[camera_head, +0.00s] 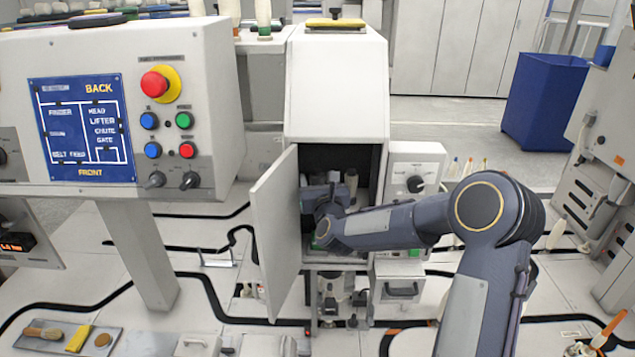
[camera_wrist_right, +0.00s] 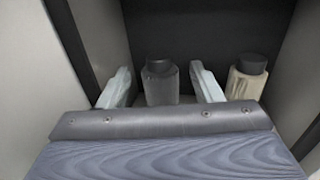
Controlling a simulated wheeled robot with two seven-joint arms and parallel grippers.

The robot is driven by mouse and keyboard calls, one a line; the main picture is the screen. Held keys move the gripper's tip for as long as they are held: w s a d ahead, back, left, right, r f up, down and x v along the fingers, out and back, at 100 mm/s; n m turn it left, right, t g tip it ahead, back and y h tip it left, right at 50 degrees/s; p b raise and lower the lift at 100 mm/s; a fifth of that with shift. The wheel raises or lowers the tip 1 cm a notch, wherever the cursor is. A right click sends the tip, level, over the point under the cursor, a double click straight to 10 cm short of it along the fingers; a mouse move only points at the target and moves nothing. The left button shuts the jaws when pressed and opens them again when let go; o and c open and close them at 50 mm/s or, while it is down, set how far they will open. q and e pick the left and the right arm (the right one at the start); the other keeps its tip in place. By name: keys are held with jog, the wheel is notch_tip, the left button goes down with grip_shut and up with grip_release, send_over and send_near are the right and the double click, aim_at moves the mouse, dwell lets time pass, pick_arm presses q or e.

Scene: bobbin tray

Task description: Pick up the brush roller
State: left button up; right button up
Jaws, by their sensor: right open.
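My right arm reaches into the open cabinet (camera_head: 335,85), and its gripper (camera_head: 330,197) is inside, partly hidden by the arm. In the right wrist view the two pale fingers of the right gripper (camera_wrist_right: 160,78) are open. A dark grey cylinder with a black cap (camera_wrist_right: 161,90) stands upright between them, with gaps visible on both sides. A beige cylinder with a dark cap (camera_wrist_right: 247,78) stands to the right, outside the fingers; a pale one also shows in the head view (camera_head: 351,182). I cannot tell for sure which is the brush roller. My left gripper is not in view.
The cabinet door (camera_head: 277,235) stands open on the left, close to my right gripper. A control panel (camera_head: 120,110) is at the left. A tray (camera_head: 50,347) with a wooden-handled brush (camera_head: 45,333) lies at the bottom left. A blue bin (camera_head: 545,100) stands at the back right.

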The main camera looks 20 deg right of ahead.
jog(key=c, duration=1.1)
